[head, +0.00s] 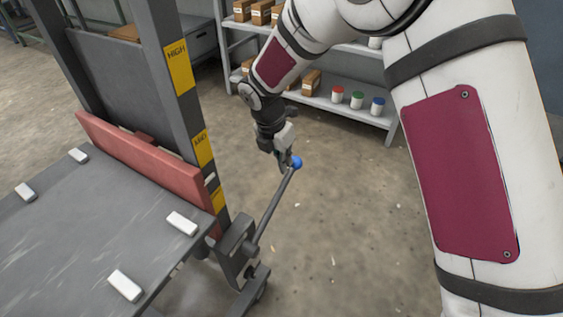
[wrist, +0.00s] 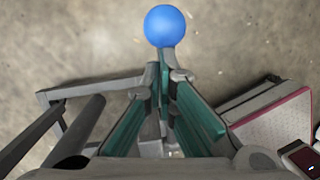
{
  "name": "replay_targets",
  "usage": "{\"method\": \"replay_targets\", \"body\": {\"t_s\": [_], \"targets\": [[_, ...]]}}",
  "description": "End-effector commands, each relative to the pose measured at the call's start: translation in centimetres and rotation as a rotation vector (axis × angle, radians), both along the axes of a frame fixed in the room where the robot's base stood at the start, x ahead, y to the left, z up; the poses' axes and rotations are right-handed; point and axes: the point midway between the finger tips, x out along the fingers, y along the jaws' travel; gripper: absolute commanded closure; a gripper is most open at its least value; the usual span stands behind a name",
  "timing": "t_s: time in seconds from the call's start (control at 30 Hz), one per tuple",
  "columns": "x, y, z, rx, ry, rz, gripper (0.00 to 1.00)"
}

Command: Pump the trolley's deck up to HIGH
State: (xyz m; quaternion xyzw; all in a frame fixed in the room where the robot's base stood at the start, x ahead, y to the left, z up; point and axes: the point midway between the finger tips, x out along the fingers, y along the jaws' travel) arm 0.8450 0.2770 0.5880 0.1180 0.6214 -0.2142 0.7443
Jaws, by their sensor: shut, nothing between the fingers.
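The trolley's deck (head: 75,230) is a grey plate with white pads and a red back board (head: 140,152). It sits well below the HIGH label (head: 177,66) on the mast (head: 160,35). The board's right end is below the MID label (head: 203,147), near a lower yellow label (head: 218,200). The pump lever (head: 272,208) slants up from the trolley's base to a blue knob (head: 296,162), also in the wrist view (wrist: 165,25). My gripper (head: 288,158) is at the knob; in the wrist view its closed fingertips (wrist: 164,75) lie just below the ball. Contact is unclear.
A shelf (head: 345,110) with brown boxes and red, green and blue-marked cans stands behind my arm. The concrete floor (head: 340,220) right of the lever is clear apart from small scraps. The mast stands left of my gripper.

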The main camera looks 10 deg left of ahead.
Motion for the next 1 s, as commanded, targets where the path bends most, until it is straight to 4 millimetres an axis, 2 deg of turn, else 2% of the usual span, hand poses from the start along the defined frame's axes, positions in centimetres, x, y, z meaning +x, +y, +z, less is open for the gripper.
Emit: {"method": "replay_targets", "body": {"t_s": [0.27,0.47,0.67,1.0], "targets": [[0.2,-0.1,-0.2,0.003,0.011,-0.001,1.0],[0.9,-0.5,-1.3,0.022,0.067,-0.005,1.0],[2.1,-1.0,-3.8,0.064,0.176,-0.007,1.0],[3.2,-1.3,-9.7,0.147,0.394,-0.006,1.0]]}}
